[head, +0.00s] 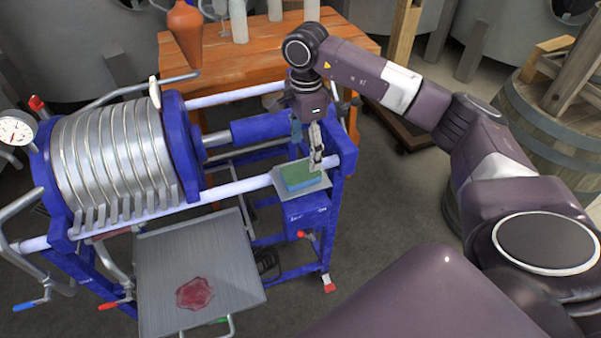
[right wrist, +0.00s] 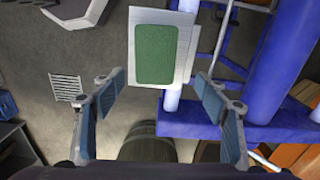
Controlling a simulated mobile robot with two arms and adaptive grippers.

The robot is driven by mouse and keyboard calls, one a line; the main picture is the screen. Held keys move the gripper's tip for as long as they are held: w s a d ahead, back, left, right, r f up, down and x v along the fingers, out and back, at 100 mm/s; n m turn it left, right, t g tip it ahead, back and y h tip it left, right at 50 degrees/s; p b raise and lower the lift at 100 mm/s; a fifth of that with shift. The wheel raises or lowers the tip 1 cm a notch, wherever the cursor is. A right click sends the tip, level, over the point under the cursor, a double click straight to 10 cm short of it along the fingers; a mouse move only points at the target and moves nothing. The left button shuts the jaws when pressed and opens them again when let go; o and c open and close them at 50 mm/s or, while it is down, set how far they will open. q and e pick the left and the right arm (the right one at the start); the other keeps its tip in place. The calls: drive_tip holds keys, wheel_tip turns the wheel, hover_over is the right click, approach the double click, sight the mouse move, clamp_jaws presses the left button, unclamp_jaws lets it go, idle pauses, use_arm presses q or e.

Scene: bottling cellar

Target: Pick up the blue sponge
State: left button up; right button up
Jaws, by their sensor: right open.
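My left gripper is not in view.
The blue filter press (head: 180,148) with metal plates stands left of the sponge. A steel tray (head: 160,257) with a red stain is at its front. An orange wooden table (head: 225,62) holding bottles and a brown vessel stands behind. A barrel (head: 545,128) is at the right.

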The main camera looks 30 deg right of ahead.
sight(305, 169)
drive_tip(key=f+p, duration=0.2)
drive_tip(key=f, duration=0.3)
drive_tip(key=shift+s+a+f+p, duration=0.1)
drive_tip(key=shift+s+a+p, duration=0.2)
drive_tip(key=shift+s+p, duration=0.1)
drive_tip(key=shift+w+f, duration=0.1)
drive_tip(key=shift+f, duration=0.25)
drive_tip(key=shift+c, duration=0.5)
drive_tip(key=c, duration=0.7)
